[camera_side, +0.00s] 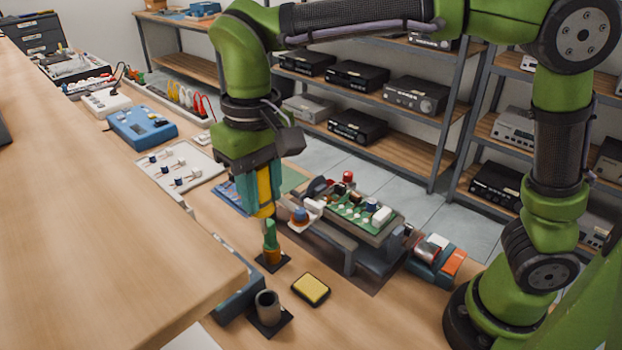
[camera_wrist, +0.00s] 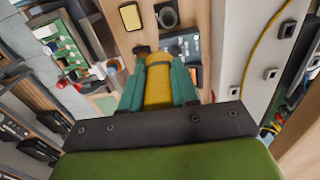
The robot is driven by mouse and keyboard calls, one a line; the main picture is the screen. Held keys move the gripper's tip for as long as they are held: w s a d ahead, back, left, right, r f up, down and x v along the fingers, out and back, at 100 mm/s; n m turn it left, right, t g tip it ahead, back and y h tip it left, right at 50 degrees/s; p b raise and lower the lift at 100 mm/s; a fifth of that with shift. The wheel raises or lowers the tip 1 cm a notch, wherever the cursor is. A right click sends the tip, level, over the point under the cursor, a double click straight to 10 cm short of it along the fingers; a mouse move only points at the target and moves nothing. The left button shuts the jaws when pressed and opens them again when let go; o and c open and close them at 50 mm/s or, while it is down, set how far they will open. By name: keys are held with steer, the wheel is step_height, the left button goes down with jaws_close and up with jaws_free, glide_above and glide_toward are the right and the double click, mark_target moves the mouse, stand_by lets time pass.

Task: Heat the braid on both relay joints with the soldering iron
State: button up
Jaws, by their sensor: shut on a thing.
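My gripper (camera_side: 258,198) points down, its two teal fingers shut on a yellow handle, which I take to be the soldering iron (camera_side: 264,188). The yellow handle also shows between the fingers in the wrist view (camera_wrist: 158,85). Its tip is not clear in either view. The green circuit board (camera_side: 350,212) sits in a grey holder to the right of my gripper, carrying several parts, including a white block (camera_side: 381,216). The board shows at upper left in the wrist view (camera_wrist: 62,42). The braid and relay joints are too small to make out.
A green-and-orange item (camera_side: 271,243) stands on a black base just below my gripper. A dark round holder (camera_side: 267,306) stands empty in front, near a yellow sponge (camera_side: 311,289). A raised wooden shelf (camera_side: 110,200) edges the left. Red-and-grey items (camera_side: 437,256) lie right of the board.

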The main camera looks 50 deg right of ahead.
steer(key=w+d+m, duration=0.2)
steer(key=d, duration=0.9)
steer(key=w+d+m, duration=0.2)
steer(key=w+d, duration=0.1)
steer(key=d, duration=0.8)
steer(key=shift+s+d+f, duration=0.1)
steer(key=shift+s+f, duration=0.05)
steer(key=shift+f, duration=2.3)
steer(key=shift+s+d+f, duration=0.1)
steer(key=shift+f, duration=2.35)
steer(key=shift+s+f, duration=0.1)
steer(key=shift+f, duration=0.4)
steer(key=shift+r, duration=2.35)
steer(key=shift+f, duration=0.1)
steer(key=shift+w+f, duration=0.6)
steer(key=shift+f, duration=0.3)
steer(key=shift+w+f, duration=0.6)
steer(key=shift+f, duration=0.25)
